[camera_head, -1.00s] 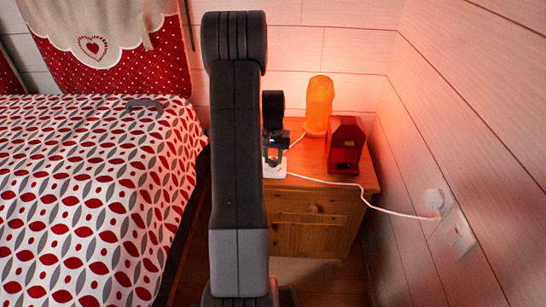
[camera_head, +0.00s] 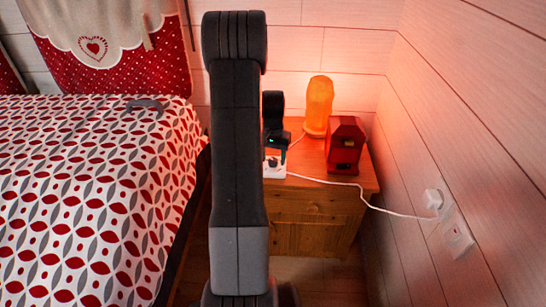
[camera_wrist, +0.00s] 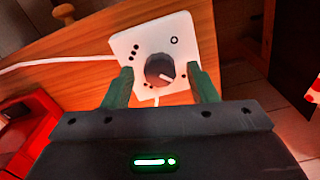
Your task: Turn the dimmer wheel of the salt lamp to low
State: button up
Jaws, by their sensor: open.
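The salt lamp (camera_head: 318,105) glows orange on the wooden nightstand. Its dimmer is a white box at the nightstand's left edge in the head view (camera_head: 279,173). In the wrist view the white dimmer box (camera_wrist: 128,46) carries a dark round wheel (camera_wrist: 158,66) with a pale pointer line, aimed at the lower right of the picture. Dots and a small ring are printed around the wheel. My gripper (camera_wrist: 160,74) is open, its two green fingers on either side of the wheel with gaps visible. In the head view my gripper (camera_head: 276,147) is just above the box, partly behind my arm.
A red house-shaped object (camera_head: 345,148) stands right of the lamp on the nightstand (camera_head: 310,200). A white cord (camera_head: 335,183) runs from the dimmer to a wall socket (camera_head: 434,199). The bed (camera_head: 90,200) is at the left, the wall close on the right.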

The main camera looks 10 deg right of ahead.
aim_at(273, 160)
notch_tip(273, 160, up, 14)
jog(key=p, duration=0.3)
jog(key=shift+f, duration=0.15)
jog(key=shift+f, duration=0.1)
notch_tip(273, 160, down, 14)
jog(key=b, duration=0.3)
jog(key=shift+r+n, duration=0.2)
jog(key=shift+n, duration=0.4)
jog(key=shift+m, duration=0.3)
